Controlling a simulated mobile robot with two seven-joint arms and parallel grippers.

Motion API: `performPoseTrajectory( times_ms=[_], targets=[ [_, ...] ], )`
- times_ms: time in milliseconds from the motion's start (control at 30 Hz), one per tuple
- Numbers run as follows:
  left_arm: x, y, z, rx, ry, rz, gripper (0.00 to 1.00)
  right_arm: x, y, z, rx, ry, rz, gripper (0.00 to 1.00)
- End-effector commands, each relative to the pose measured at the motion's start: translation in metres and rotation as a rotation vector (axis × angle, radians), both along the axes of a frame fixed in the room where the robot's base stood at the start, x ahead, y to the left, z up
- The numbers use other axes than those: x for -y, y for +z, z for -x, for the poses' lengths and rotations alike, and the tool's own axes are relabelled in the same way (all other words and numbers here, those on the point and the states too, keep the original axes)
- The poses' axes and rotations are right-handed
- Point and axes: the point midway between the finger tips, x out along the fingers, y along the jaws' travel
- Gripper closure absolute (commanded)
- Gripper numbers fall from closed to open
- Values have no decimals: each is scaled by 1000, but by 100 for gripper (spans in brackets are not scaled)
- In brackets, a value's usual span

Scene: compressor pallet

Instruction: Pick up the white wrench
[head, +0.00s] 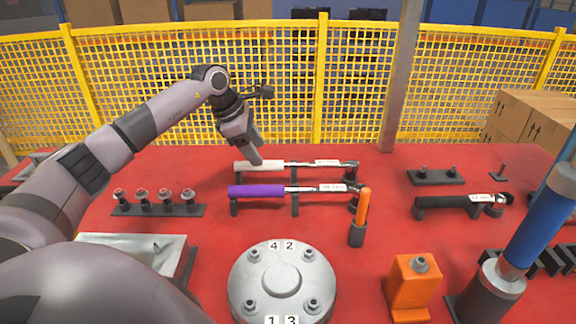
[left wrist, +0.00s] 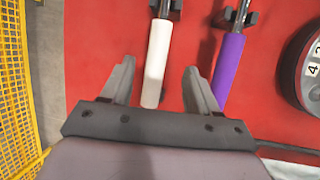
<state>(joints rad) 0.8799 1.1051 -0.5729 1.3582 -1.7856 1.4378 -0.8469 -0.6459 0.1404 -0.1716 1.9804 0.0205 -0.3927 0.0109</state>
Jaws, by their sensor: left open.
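The white wrench (head: 262,166) lies on a stand at the back of the red table, with its white handle to the left and its metal shaft to the right. In the left wrist view, the white handle (left wrist: 157,60) reaches down between the two open fingers of my left gripper (left wrist: 155,88). In the head view, my left gripper (head: 254,158) points down at the white handle and partly covers it. My right gripper is not in view.
A purple wrench (head: 256,190) lies parallel just in front, near one finger in the wrist view (left wrist: 228,70). A black wrench (head: 447,202) rests to the right. A round metal cover (head: 282,283), an orange block (head: 411,287) and an orange-handled tool (head: 362,212) stand nearer. Yellow fencing (head: 290,85) closes the back.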

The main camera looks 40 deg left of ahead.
Motion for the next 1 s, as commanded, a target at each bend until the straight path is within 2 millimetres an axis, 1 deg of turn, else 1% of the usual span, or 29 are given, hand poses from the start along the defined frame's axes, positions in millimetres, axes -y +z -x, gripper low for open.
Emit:
performPoseTrajectory(
  times_ms=[33, 67, 167, 267, 467, 600, 700, 800, 1000],
  targets=[
    [0, -5, 0, 1, 0, -1, 40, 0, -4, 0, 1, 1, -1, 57],
    [0, -5, 0, 0, 1, -1, 40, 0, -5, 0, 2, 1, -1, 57],
    [0, -8, 0, -1, 0, -1, 40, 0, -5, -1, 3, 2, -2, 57],
    [3, -15, -3, -3, -2, 0, 40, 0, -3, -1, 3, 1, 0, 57],
    [10, -35, -12, -3, -2, 2, 40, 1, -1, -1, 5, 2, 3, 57],
    [18, -54, -21, -3, -1, 3, 40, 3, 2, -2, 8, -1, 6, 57],
    [19, -65, -25, -2, 0, 1, 40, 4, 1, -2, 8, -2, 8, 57],
    [20, -70, -27, -1, 0, 1, 40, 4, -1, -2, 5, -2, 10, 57],
    [20, -70, -27, 0, 0, 0, 40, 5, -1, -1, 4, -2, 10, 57]
  ],
)
